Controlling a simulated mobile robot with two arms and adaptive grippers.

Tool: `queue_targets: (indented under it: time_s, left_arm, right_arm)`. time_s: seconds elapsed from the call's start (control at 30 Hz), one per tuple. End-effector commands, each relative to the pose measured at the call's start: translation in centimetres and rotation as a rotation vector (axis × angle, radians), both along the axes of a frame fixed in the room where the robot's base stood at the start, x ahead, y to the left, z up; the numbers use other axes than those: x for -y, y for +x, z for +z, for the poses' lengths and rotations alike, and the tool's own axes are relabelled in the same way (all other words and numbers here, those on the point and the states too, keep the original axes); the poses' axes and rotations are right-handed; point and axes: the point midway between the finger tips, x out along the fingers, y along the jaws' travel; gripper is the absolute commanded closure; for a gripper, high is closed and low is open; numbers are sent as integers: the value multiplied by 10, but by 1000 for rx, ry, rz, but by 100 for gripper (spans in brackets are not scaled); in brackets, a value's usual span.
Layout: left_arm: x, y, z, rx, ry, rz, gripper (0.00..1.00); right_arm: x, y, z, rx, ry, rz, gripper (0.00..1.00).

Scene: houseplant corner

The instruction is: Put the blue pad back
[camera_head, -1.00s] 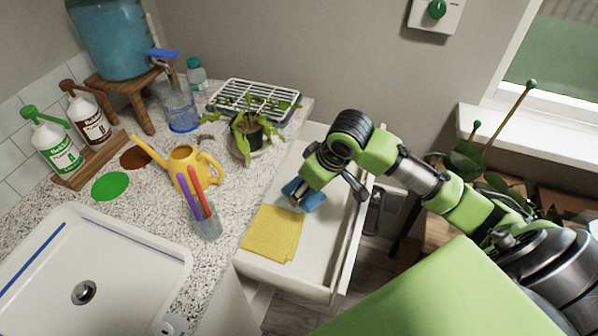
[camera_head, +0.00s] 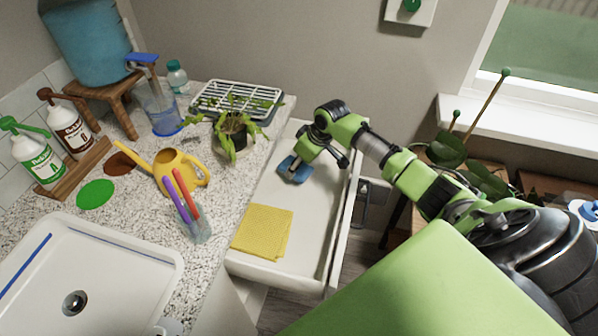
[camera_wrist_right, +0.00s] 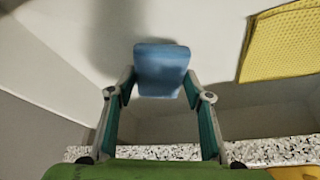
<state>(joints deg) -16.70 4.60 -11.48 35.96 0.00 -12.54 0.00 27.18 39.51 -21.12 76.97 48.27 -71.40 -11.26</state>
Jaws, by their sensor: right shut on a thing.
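The blue pad (camera_head: 295,170) is at the far part of the open white drawer (camera_head: 312,225). My right gripper (camera_head: 297,163) reaches down from above and is shut on the pad. In the right wrist view the pad (camera_wrist_right: 161,68) sits between the two fingertips (camera_wrist_right: 160,88). I cannot tell whether the pad touches the drawer floor. A yellow cloth (camera_head: 262,232) lies flat at the near end of the drawer, apart from the pad. It also shows in the right wrist view (camera_wrist_right: 285,42). My left gripper is not in view.
The speckled counter left of the drawer holds a potted plant (camera_head: 232,130), a dish rack (camera_head: 238,100), a yellow watering can (camera_head: 178,170) and a cup of pens (camera_head: 195,225). The sink (camera_head: 85,280) is at near left. The drawer floor between pad and cloth is bare.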

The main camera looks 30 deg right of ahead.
Motion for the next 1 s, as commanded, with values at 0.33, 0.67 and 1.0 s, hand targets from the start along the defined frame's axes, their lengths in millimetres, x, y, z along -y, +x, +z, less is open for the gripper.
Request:
queue_targets:
  time_s: [0.33,0.67,1.0]
  left_arm:
    - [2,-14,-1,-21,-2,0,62]
    - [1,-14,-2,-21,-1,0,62]
    - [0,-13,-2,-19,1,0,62]
  right_arm:
    - [3,3,-35,-1,0,-1,71]
    - [3,3,-38,-1,0,0,71]
    - [3,3,-38,-1,-1,0,37]
